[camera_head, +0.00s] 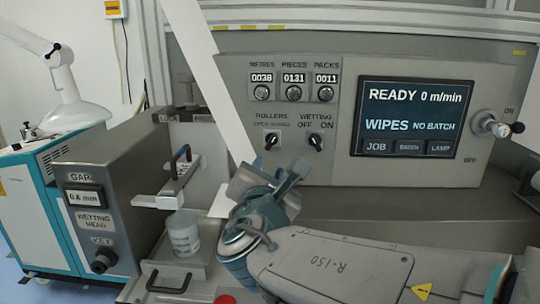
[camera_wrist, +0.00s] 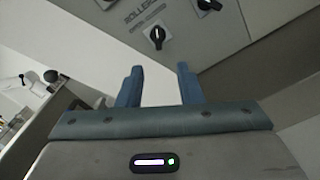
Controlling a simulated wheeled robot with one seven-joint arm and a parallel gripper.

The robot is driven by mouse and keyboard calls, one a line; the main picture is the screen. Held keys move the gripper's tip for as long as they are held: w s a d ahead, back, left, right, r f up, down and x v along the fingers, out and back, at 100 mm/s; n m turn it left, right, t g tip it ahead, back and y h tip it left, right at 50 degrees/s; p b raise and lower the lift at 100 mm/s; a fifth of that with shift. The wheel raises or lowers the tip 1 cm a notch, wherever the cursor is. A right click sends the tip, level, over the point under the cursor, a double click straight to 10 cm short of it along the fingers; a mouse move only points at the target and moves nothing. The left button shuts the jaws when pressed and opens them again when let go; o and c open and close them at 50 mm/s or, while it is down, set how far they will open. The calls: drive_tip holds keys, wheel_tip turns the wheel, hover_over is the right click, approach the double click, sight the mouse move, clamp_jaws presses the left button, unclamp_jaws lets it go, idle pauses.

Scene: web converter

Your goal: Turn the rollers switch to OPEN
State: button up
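The rollers switch (camera_head: 270,140) is a black knob on a small plate under the word ROLLERS on the grey control panel (camera_head: 235,75). The smaller wording under that label is too blurred to read. In the wrist view the rollers switch (camera_wrist: 156,36) lies beyond my gripper's fingertips, near the top. My gripper (camera_wrist: 157,70) is open, its two blue fingers apart with nothing between them. In the head view my gripper (camera_head: 285,178) is just below the switch and apart from it. Its fingertips overlap there and are hard to separate.
The wetting switch (camera_head: 314,141), a similar knob, sits right of the rollers switch. A lit screen (camera_head: 415,118) reads READY 0 m/min. A white slanted strip (camera_head: 220,85) passes left of the panel. A grey cup (camera_head: 184,234) and a handled bracket (camera_head: 180,172) stand left of my gripper.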

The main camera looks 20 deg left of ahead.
sight(271, 143)
drive_tip(key=p+x, duration=0.1)
drive_tip(key=x, duration=1.2)
drive_tip(key=shift+w+a, duration=0.25)
drive_tip(key=shift+w, duration=0.05)
clamp_jaws()
